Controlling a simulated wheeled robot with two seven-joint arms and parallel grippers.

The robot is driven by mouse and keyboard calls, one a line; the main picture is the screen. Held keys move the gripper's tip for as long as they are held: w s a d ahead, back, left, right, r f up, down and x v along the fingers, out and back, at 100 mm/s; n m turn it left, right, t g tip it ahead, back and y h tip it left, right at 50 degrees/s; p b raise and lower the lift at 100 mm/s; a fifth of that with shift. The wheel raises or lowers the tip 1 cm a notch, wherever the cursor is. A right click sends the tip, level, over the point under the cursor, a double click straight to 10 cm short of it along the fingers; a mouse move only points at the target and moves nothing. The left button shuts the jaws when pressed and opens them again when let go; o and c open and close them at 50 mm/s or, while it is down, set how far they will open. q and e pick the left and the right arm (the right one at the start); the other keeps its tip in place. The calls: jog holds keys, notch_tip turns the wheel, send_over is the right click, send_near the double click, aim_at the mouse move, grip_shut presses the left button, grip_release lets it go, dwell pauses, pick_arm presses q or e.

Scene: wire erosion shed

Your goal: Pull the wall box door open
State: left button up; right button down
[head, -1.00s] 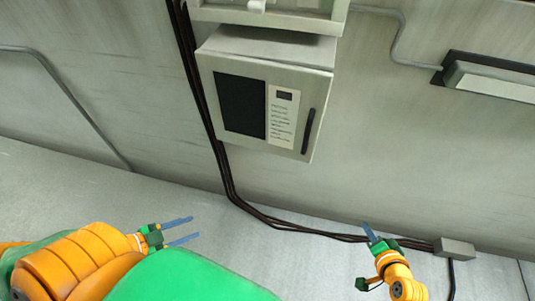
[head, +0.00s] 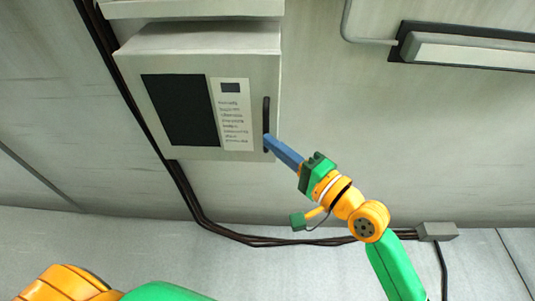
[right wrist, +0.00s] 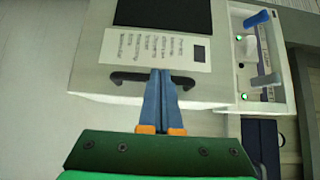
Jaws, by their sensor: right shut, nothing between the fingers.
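The wall box (head: 200,40) is a pale grey cabinet on the wall. Its door (head: 247,85) has a dark window (head: 180,108), a printed label panel and a black bar handle (head: 266,110) along its right edge. The door looks flush with the box. My right gripper (head: 268,141) is shut and empty, its blue fingertips at the lower end of the handle. In the right wrist view the closed fingers (right wrist: 161,74) overlap the middle of the handle (right wrist: 125,77) and hide part of it; I cannot tell if they touch. My left gripper is out of view.
Dark cables (head: 190,200) run down the wall to a grey junction box (head: 437,231). A lamp (head: 470,49) is at upper right.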

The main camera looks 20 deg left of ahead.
pick_arm(q)
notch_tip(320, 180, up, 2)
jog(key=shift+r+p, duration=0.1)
jog(key=shift+p, duration=0.5)
pick_arm(e)
jog(key=s, duration=0.3)
jog(key=shift+s+a, duration=0.15)
jog(key=shift+s, duration=0.25)
jog(key=shift+w+a, duration=0.1)
dwell(0.6)
